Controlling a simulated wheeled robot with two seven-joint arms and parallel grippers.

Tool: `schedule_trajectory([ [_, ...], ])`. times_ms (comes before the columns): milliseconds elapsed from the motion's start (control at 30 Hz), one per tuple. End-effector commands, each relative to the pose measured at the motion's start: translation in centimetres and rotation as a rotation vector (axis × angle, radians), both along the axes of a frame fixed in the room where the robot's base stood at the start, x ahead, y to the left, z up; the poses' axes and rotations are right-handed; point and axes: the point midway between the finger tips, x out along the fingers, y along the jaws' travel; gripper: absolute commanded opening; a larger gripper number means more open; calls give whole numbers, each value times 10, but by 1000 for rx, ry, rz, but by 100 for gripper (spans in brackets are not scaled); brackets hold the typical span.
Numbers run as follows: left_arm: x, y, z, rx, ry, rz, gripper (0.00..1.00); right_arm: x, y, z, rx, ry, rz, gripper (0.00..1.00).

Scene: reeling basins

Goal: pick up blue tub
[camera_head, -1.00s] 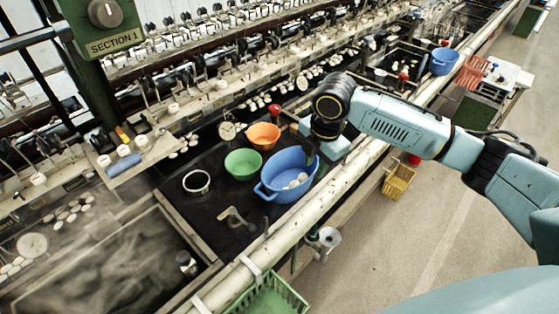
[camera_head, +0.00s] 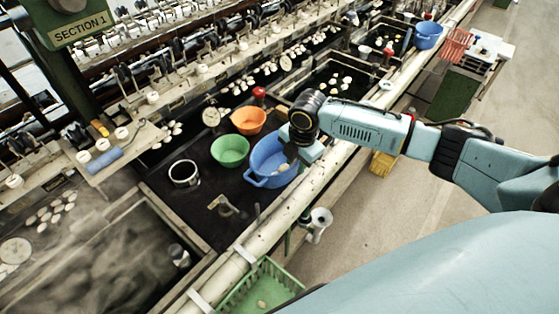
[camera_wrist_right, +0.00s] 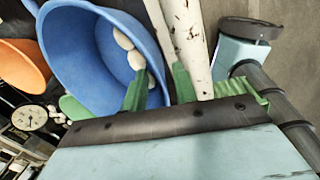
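The blue tub (camera_head: 262,160) stands on the dark bench beside the green and orange bowls, with pale cocoons inside. My right gripper (camera_head: 293,158) is at its right rim, partly hidden by its own wrist. In the right wrist view the blue tub (camera_wrist_right: 75,55) fills the left side. There my right gripper (camera_wrist_right: 159,80) has one green finger inside the tub and the other outside, with the wall between them. The fingers look apart; contact with the wall is unclear. My left gripper is not in view.
A green bowl (camera_head: 230,151), an orange bowl (camera_head: 248,121) and a white-rimmed pot (camera_head: 184,173) stand close by. A pale rail (camera_head: 262,238) runs along the front edge. Another blue tub (camera_head: 429,36) stands far right. A green crate (camera_head: 258,288) is below the rail.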

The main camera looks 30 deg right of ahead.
Motion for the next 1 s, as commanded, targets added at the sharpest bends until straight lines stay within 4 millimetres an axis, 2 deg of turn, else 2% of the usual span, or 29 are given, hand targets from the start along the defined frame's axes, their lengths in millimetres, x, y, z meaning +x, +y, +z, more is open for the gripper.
schedule_trajectory([
  [33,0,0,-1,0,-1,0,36,1,0,-8,1,2,-1,28],
  [167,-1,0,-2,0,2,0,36,2,0,-21,0,0,1,28],
  [433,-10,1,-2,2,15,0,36,3,0,-23,-1,-2,1,28],
  [667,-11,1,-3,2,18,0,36,3,0,-23,0,-1,1,0],
  [1000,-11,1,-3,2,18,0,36,3,0,-23,0,-2,0,0],
])
